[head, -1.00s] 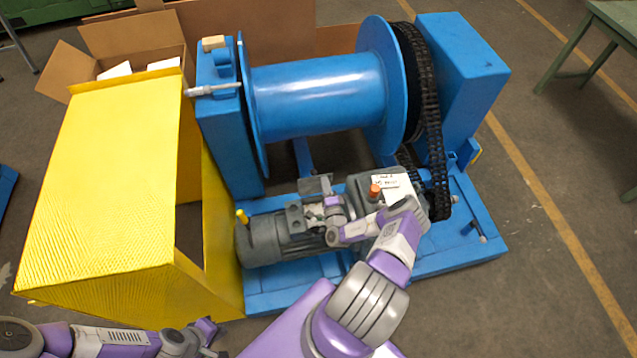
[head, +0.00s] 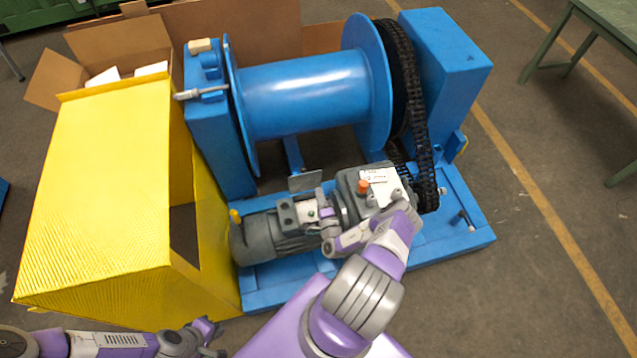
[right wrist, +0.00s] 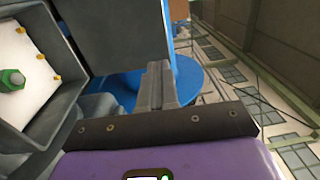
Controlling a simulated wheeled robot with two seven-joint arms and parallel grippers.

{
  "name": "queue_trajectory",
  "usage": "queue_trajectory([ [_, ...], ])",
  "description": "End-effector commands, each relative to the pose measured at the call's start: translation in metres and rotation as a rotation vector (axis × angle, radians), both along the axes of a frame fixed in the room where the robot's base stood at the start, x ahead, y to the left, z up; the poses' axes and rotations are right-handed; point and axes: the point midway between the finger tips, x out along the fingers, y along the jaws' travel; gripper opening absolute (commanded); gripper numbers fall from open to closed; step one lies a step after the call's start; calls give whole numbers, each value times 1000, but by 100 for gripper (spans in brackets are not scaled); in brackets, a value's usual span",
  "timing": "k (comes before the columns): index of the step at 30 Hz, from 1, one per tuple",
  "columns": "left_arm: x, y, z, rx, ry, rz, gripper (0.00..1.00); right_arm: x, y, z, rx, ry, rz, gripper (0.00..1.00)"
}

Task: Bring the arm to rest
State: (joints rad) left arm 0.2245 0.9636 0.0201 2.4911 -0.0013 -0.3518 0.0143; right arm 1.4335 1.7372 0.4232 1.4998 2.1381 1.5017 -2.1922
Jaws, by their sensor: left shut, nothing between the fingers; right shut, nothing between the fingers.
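My right arm reaches up from the bottom of the head view, and its gripper (head: 318,211) is over the grey motor (head: 268,238). Its fingers (right wrist: 157,86) are together with nothing between them in the right wrist view. The head view does not settle whether they touch the motor. My left gripper (head: 211,345) is low at the left, in front of the yellow guard (head: 100,190), shut and empty. The blue drum (head: 305,95) and black chain (head: 415,120) stand behind the motor. Part of the motor and gearbox is hidden by my right arm.
The yellow guard stands close at the left of the blue base (head: 455,235). An open cardboard box (head: 125,45) is behind it. A green table (head: 605,30) is at the far right. The floor (head: 540,150) right of the base is clear.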

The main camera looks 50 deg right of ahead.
Motion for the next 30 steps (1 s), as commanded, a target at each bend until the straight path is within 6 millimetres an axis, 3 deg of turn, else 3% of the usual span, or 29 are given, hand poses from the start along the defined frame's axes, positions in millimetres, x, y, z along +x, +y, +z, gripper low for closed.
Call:
queue_trajectory([
  [6, 0, 0, 4, 0, 0, 1, 0, -42, 26, -5, 4, 3, -1, 0],
  [16, 0, 0, 5, 0, 0, 1, 0, -68, 42, -6, 0, 1, 1, 0],
  [25, 0, 0, 5, 0, 0, 1, 0, -60, 50, -4, 22, -13, 49, 0],
  [28, 0, 0, 2, 0, 0, 1, 0, -37, 80, 4, 92, -47, 210, 0],
  [30, 0, 0, -1, 0, 0, 1, 0, -16, 118, 13, 174, -70, 398, 0],
])
